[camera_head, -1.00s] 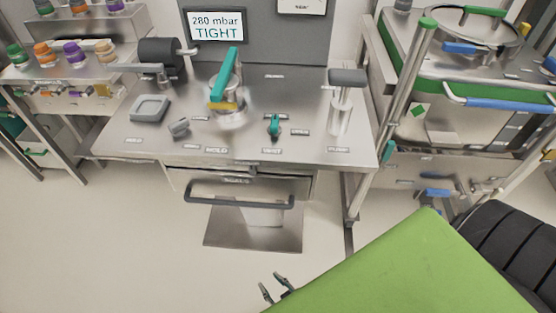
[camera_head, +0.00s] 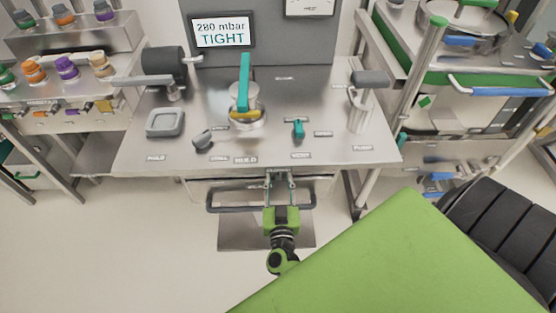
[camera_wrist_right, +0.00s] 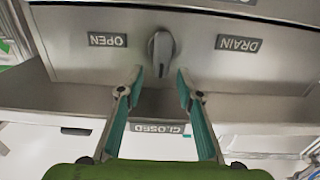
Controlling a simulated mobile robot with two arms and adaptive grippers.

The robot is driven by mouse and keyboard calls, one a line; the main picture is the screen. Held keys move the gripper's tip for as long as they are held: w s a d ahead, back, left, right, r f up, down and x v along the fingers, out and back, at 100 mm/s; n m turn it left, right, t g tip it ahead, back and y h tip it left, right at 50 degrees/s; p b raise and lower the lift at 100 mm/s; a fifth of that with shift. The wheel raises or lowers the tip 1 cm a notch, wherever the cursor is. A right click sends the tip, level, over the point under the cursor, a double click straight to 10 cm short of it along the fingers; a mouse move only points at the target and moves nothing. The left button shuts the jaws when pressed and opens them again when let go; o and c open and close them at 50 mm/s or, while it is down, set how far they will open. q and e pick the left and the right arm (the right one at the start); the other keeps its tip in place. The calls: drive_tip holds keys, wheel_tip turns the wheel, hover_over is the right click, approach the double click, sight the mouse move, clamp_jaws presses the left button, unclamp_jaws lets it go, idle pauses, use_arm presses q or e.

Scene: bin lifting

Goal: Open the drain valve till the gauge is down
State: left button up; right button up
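The gauge display (camera_head: 222,32) on the grey back panel reads "280 mbar TIGHT". The drain valve's grey knob (camera_wrist_right: 161,52) sits on the bench's front face in the right wrist view, between the upside-down labels OPEN (camera_wrist_right: 107,40) and DRAIN (camera_wrist_right: 239,44). A CLOSED label (camera_wrist_right: 160,128) lies on the knob's other side. My right gripper (camera_wrist_right: 158,78) is open, its two teal fingers pointing at the knob, one to either side and seemingly just short of it. In the head view, my right gripper (camera_head: 280,182) is at the bench front. My left gripper is not in view.
A dark handle bar (camera_head: 232,208) runs along the bench front beside my right gripper. On the bench top stand a teal-handled fitting (camera_head: 244,85), a small teal valve (camera_head: 298,129) and a grey square dish (camera_head: 165,122). A cart (camera_head: 490,80) stands at the right.

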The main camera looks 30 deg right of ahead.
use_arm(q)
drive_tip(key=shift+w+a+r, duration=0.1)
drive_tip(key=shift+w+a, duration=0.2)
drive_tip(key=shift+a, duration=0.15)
use_arm(e)
drive_tip(key=shift+x, duration=2)
clamp_jaws()
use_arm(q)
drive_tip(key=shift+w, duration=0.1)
